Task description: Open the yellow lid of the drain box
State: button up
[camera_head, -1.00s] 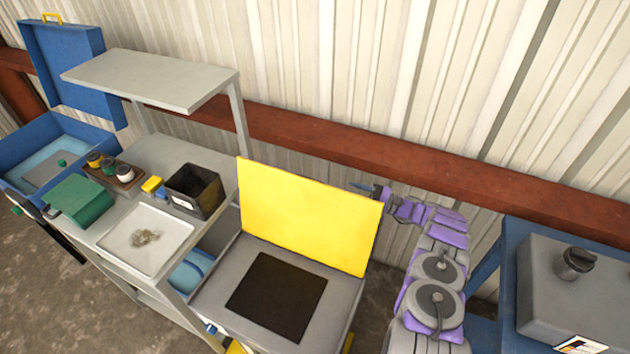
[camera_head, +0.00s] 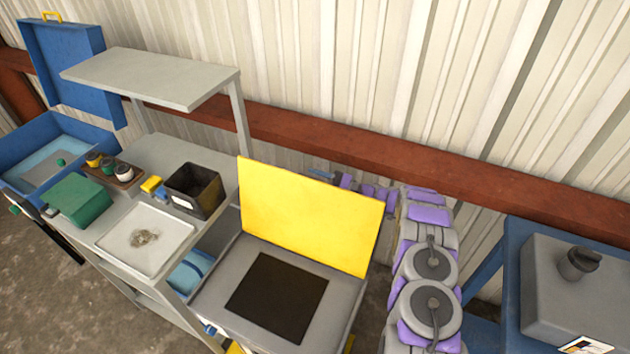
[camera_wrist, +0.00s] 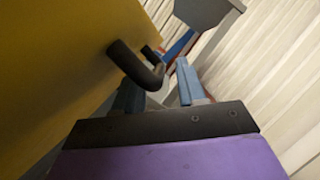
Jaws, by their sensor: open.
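The yellow lid (camera_head: 310,217) stands upright, raised at the back edge of the grey drain box (camera_head: 342,298). The box top shows a dark square opening (camera_head: 277,297). My gripper (camera_head: 322,174) is behind the lid, at its upper edge, partly hidden by it. In the wrist view the lid (camera_wrist: 55,70) fills the left side, with a black bar handle (camera_wrist: 130,63) on its back face. My gripper (camera_wrist: 158,78) is open there, its blue fingers apart, with the handle's end showing near the gap between them. I cannot tell whether they touch.
A grey shelf bench (camera_head: 150,160) with a white tray (camera_head: 145,238), a black bin (camera_head: 193,190) and a green box (camera_head: 80,200) stands left. A blue case (camera_head: 75,65) is open beyond. A blue stand (camera_head: 512,270) with a grey tank is right. A red beam (camera_head: 430,165) crosses behind.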

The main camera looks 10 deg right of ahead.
jog(key=shift+a, duration=0.15)
grip_shut()
dwell(0.4)
